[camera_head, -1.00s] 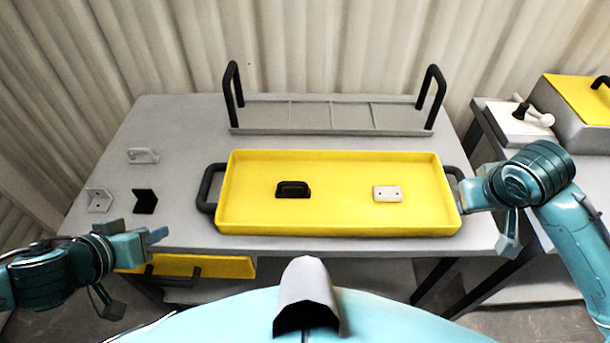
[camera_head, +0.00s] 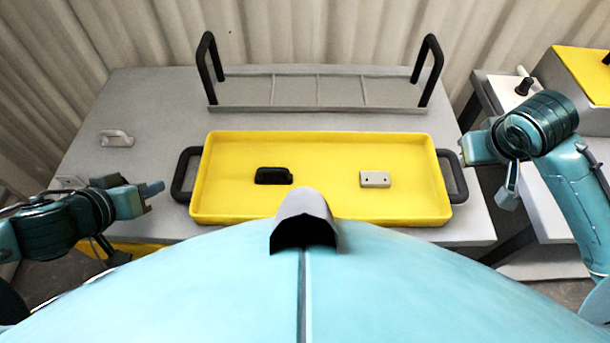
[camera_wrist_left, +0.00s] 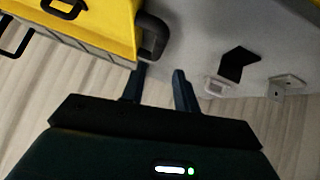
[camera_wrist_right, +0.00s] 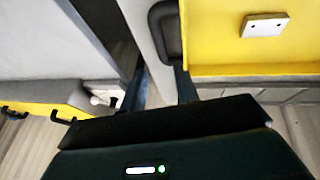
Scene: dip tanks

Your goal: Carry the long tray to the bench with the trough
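The long yellow tray (camera_head: 320,205) lies on the grey bench in front of me, with a black handle at each end. A black handle-shaped piece (camera_head: 273,176) and a pale block (camera_head: 375,179) are in it. My left gripper (camera_head: 153,193) is open and empty, left of and apart from the tray's left handle (camera_head: 181,175). That handle also shows beyond the fingers in the left wrist view (camera_wrist_left: 153,38). My right gripper (camera_head: 470,150) is open beside the right handle (camera_head: 460,176). In the right wrist view this handle (camera_wrist_right: 168,30) is just beyond the parted fingers, not gripped.
A long grey rack (camera_head: 320,108) with two upright black handles stands behind the tray. A small pale handle (camera_head: 116,138) lies at the bench's left. A second bench (camera_head: 545,205) at right, across a gap, bears a grey box with a yellow top (camera_head: 585,72).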

